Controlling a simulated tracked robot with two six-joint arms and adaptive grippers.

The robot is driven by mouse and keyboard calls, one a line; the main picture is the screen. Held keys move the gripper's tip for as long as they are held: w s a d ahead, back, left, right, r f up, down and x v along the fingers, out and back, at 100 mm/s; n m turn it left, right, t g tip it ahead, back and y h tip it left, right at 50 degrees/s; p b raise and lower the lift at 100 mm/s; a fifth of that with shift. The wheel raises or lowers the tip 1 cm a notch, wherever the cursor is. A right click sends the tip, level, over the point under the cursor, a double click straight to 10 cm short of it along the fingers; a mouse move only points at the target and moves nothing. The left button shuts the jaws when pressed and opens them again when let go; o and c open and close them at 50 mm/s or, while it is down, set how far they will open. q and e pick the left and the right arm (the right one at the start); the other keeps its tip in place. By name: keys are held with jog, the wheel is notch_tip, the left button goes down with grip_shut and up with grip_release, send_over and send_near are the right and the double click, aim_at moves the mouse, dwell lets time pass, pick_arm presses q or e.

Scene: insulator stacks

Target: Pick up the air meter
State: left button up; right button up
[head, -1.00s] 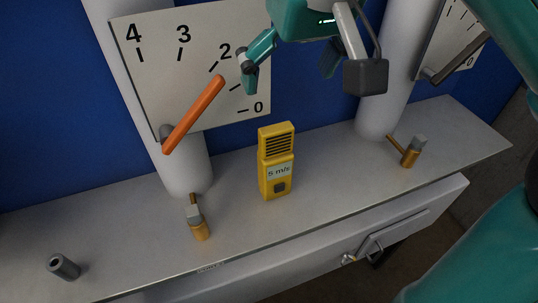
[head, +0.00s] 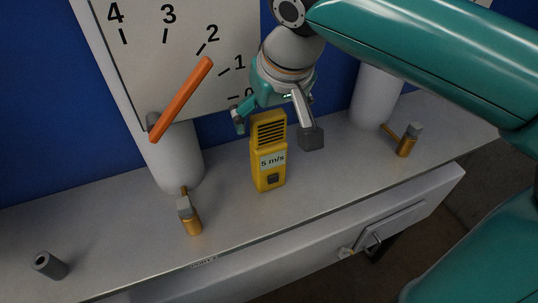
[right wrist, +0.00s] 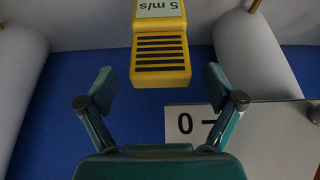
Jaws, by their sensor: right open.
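The air meter (head: 269,160) is a yellow handheld box with a dark slotted top and a "5 m/s" label. It stands upright on the grey shelf (head: 330,185) in the head view. My right gripper (head: 275,128) is open just above it, with one finger to each side of its top. In the right wrist view, the meter's slotted end (right wrist: 160,58) lies ahead between the open fingertips (right wrist: 160,85), and no contact shows. My left gripper is not in view.
A white dial board with an orange pointer (head: 182,100) stands behind, on a white column. Brass valves (head: 189,215) (head: 405,140) stand left and right of the meter. A grey cylinder (head: 50,265) is at the far left.

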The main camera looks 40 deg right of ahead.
jog(key=shift+x, duration=0.8)
grip_shut()
